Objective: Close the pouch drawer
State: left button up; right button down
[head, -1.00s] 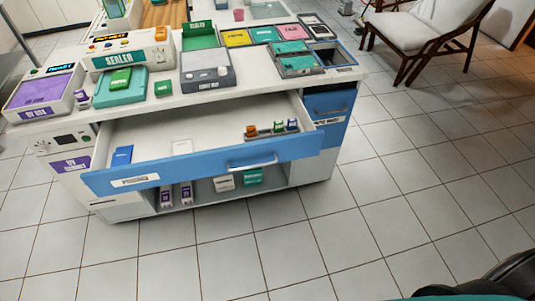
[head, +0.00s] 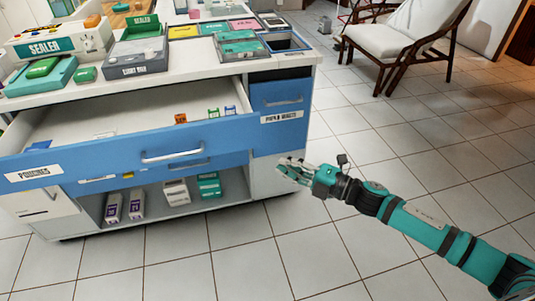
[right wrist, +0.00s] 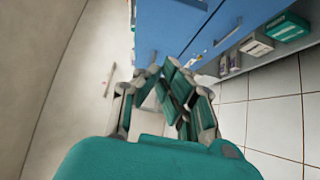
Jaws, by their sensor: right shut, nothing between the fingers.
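The pouch drawer (head: 110,160) is a wide blue-fronted drawer labelled POUCHES, pulled out from the white cabinet. Its bar handle (head: 172,155) is at the middle of the front. A few small blocks and a blue item lie inside it. My right gripper (head: 281,164) is shut and empty, low beside the cabinet's right part, to the right of the drawer's front; no contact with the drawer shows. In the right wrist view its fingers (right wrist: 160,72) are close together, with blue panels (right wrist: 180,22) beyond them. My left gripper is not in view.
A smaller blue drawer (head: 282,93) with a handle is shut at the cabinet's right. The open shelf below holds several boxes, one of them green (head: 209,186). The countertop carries a sealer (head: 62,45) and trays. Tiled floor is free in front; a chair (head: 410,35) stands back right.

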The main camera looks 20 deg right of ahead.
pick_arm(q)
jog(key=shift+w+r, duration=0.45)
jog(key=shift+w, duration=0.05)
pick_arm(e)
jog(key=shift+w+d+r+x, duration=0.1)
jog(key=shift+w+d+x, duration=0.2)
jog(key=shift+x, duration=1.9)
jog(key=shift+w+d+r+x, duration=0.1)
jog(key=shift+w+d+x, duration=0.2)
jog(key=shift+x, duration=1.9)
jog(key=shift+w+d+x, duration=0.2)
jog(key=shift+d+x, duration=0.05)
jog(key=shift+x, duration=1.95)
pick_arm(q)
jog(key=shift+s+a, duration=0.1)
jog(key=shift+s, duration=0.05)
